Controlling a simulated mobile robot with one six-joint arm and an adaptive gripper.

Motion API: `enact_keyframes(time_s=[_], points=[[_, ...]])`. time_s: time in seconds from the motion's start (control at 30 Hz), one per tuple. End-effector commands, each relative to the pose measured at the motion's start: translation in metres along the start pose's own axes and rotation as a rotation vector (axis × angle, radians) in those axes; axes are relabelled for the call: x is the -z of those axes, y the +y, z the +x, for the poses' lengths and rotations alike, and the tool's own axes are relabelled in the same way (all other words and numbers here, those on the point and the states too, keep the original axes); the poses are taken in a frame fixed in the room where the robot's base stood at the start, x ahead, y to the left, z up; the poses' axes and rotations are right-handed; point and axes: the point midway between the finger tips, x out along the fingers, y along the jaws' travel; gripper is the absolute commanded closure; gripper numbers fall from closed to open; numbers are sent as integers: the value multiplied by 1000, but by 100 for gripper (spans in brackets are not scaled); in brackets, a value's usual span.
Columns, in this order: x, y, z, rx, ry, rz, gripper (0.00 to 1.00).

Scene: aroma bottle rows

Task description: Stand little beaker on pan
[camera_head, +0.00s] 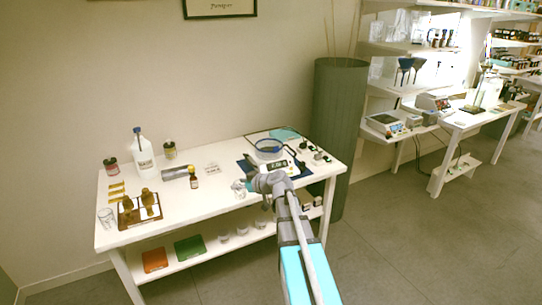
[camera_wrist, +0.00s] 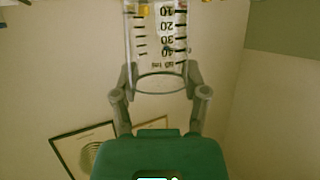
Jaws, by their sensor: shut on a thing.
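The little beaker (camera_wrist: 158,50) is clear glass with black graduation marks. In the wrist view it stands between the two fingers of my gripper (camera_wrist: 160,88), which is shut on it near its rim. In the head view the beaker (camera_head: 238,186) shows faintly at the left of my gripper (camera_head: 249,184), over the front part of the table. The balance (camera_head: 279,164) stands behind my gripper on a dark blue mat.
A brown dropper bottle (camera_head: 194,181) stands left of the beaker. A white bottle (camera_head: 143,155), a wooden rack (camera_head: 140,209) and another glass (camera_head: 107,217) are farther left on the white table (camera_head: 220,206). Small dark objects (camera_head: 318,155) lie right of the balance.

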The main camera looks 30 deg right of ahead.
Motion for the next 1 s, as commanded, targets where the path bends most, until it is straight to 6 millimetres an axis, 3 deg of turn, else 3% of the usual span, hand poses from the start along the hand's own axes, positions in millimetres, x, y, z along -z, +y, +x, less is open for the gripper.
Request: enact_keyframes(time_s=[1.0], points=[[3,-11,8,15,0,-6,79]])
